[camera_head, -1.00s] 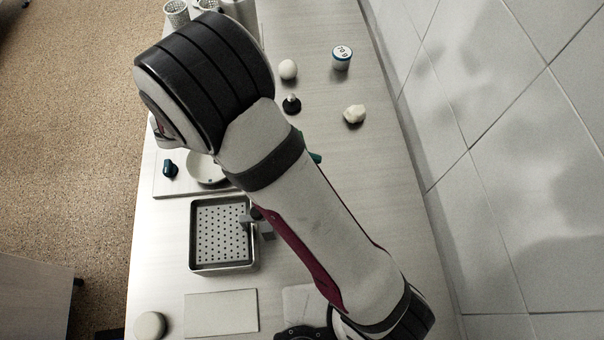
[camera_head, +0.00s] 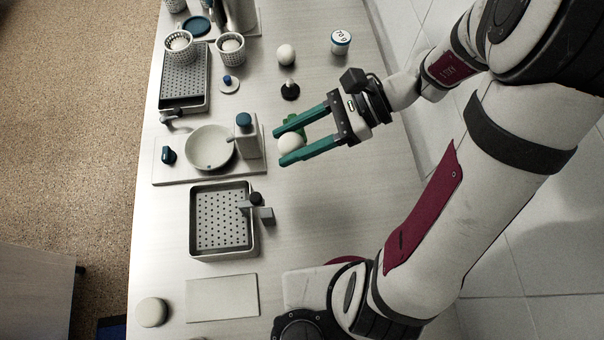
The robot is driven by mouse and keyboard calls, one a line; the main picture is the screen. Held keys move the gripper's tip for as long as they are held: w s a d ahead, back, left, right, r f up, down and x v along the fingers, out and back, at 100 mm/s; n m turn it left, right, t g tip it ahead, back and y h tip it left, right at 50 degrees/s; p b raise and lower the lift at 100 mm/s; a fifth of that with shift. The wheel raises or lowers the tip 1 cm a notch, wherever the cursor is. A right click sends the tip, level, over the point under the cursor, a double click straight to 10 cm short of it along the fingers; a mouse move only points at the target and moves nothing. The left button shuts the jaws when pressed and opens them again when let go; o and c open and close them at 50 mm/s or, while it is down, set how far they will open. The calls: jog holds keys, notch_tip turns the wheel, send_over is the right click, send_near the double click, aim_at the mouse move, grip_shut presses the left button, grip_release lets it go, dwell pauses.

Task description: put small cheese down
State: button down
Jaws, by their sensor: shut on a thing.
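My gripper (camera_head: 281,146) is at the middle of the table, its teal fingers pointing left. It is shut on a pale rounded piece, the small cheese (camera_head: 291,142), held between the fingertips. Part of the cheese is hidden by the fingers. I cannot tell its height above the table. A small green thing (camera_head: 293,123) shows by the upper finger; what it is is unclear.
A perforated tray (camera_head: 194,252) stands front left, another (camera_head: 158,103) behind it. Perforated cups (camera_head: 230,50) stand at the back. A bowl (camera_head: 198,150) and a bottle (camera_head: 246,137) sit left of my gripper. A flat pale slab (camera_head: 222,298) lies in front.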

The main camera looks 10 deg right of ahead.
aim_at(302, 177)
jog(key=w+d+r+m+t, duration=0.2)
jog(key=w+m+t, duration=0.1)
jog(key=t, duration=0.1)
notch_tip(302, 177, down, 22)
jog(key=shift+w, duration=0.1)
jog(key=shift+c, duration=1.4)
grip_release()
